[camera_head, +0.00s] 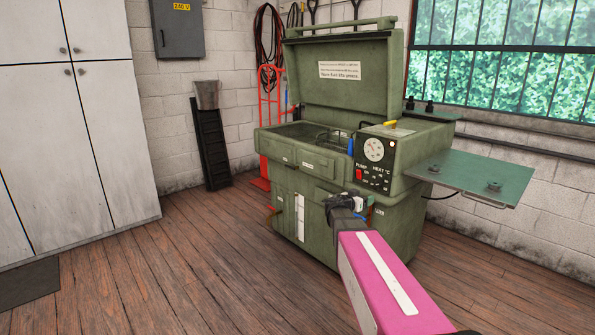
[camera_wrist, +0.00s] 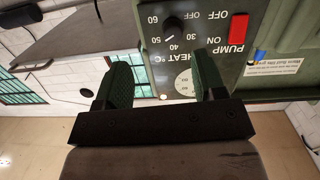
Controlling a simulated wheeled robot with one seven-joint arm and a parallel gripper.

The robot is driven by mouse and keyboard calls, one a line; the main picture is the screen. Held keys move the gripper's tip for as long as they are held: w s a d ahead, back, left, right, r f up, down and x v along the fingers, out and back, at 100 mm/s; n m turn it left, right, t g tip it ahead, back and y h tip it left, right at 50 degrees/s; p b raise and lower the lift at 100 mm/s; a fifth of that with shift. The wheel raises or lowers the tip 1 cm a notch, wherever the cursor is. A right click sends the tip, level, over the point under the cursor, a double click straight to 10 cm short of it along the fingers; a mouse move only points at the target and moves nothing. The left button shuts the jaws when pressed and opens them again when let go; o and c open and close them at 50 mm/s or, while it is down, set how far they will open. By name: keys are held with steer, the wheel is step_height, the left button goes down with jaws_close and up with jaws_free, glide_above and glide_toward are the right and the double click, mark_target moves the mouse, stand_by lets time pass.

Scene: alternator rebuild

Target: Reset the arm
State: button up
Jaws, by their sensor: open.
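My arm reaches in from the lower right in the head view, with a pink link. My gripper (camera_head: 343,204) is in front of the green parts washer (camera_head: 305,213), below its control panel (camera_head: 377,152). In the wrist view, my gripper (camera_wrist: 165,80) has its two dark green fingers apart with nothing between them. Beyond the fingers, the control panel (camera_wrist: 205,50) appears upside down, with a red pump switch (camera_wrist: 238,29) and a heat dial (camera_wrist: 172,24). The gap between fingers and panel is hard to judge.
The washer's lid (camera_head: 345,75) stands open. A green side shelf (camera_head: 480,177) with small metal parts sticks out to the right. White cabinets (camera_head: 100,110) stand at left, and a red hand truck (camera_head: 268,110) leans behind.

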steer(key=s+a+f+n+g+y, duration=0.3)
steer(key=s+a+f+g+y, duration=0.15)
steer(key=s+f, duration=0.45)
steer(key=s+a+f+n+g+y, duration=0.3)
steer(key=s+f+g+y, duration=0.15)
steer(key=s+f, duration=0.45)
steer(key=s+a+f+n+g+y, duration=0.1)
steer(key=s+a+n+y, duration=0.3)
steer(key=s+a, duration=0.4)
steer(key=shift+f+y, duration=0.35)
steer(key=shift+y, duration=0.15)
steer(key=shift+s, duration=0.1)
